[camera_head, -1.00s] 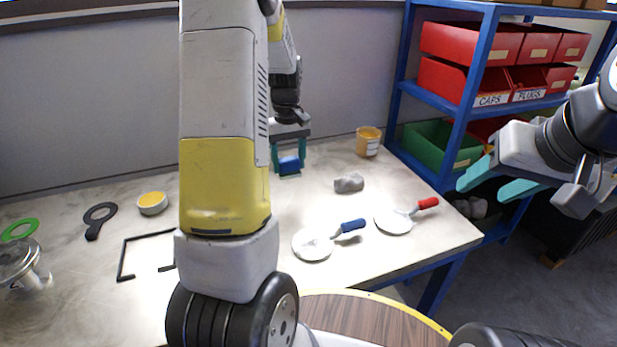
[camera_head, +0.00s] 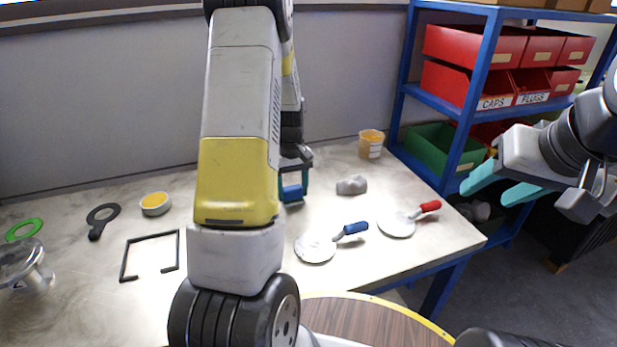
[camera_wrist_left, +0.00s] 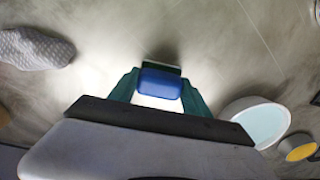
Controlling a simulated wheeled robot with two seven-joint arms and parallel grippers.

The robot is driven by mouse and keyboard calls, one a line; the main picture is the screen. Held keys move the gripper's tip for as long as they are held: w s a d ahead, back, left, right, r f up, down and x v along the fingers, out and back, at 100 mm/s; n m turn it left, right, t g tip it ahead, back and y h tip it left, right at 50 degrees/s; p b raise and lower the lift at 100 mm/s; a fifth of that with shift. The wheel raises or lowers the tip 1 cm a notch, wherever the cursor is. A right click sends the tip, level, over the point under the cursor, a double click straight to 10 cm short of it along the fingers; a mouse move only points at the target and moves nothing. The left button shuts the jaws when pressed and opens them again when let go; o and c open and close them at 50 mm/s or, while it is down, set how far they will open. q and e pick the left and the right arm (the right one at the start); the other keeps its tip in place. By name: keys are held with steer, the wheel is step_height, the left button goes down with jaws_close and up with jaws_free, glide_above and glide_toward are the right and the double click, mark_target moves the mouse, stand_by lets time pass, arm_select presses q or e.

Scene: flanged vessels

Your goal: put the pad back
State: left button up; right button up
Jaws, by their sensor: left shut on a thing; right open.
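The pad is a small blue block (camera_head: 292,193) with a dark green face, also seen in the left wrist view (camera_wrist_left: 161,82). My left gripper (camera_head: 294,184) is shut on it, with a teal finger on each side (camera_wrist_left: 160,90). It is over the back middle of the table, left of the grey lump. I cannot tell whether the pad touches the tabletop. My right gripper (camera_head: 497,184) is open and empty, in the air off the table's right edge. My left arm hides part of the table.
A black open frame (camera_head: 152,256) lies on the table at left. Two white discs, one blue-handled (camera_head: 316,248) and one red-handled (camera_head: 396,224), lie in front. A grey lump (camera_head: 352,185) and orange tub (camera_head: 371,144) are right. A white dish (camera_wrist_left: 258,121) shows in the wrist view.

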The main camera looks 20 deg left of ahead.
mark_target(293, 188)
arm_select(q)
steer(key=o, duration=1.3)
step_height(293, 188, up, 12)
steer(key=s+d+r+m+t+h, duration=0.1)
steer(key=s+d+r+m+t, duration=0.2)
steer(key=s+d+r, duration=0.55)
steer(key=s+d+r+m+t, duration=0.1)
steer(key=s+r, duration=0.1)
steer(key=s, duration=0.2)
steer(key=s+d+r+m+t, duration=0.1)
steer(key=s+r+m, duration=0.1)
steer(key=s, duration=0.3)
steer(key=s+d+r+m+t+h, duration=0.1)
steer(key=s+d+r+m, duration=0.1)
steer(key=s, duration=0.3)
steer(key=shift+s+d, duration=0.1)
steer(key=shift+s, duration=0.1)
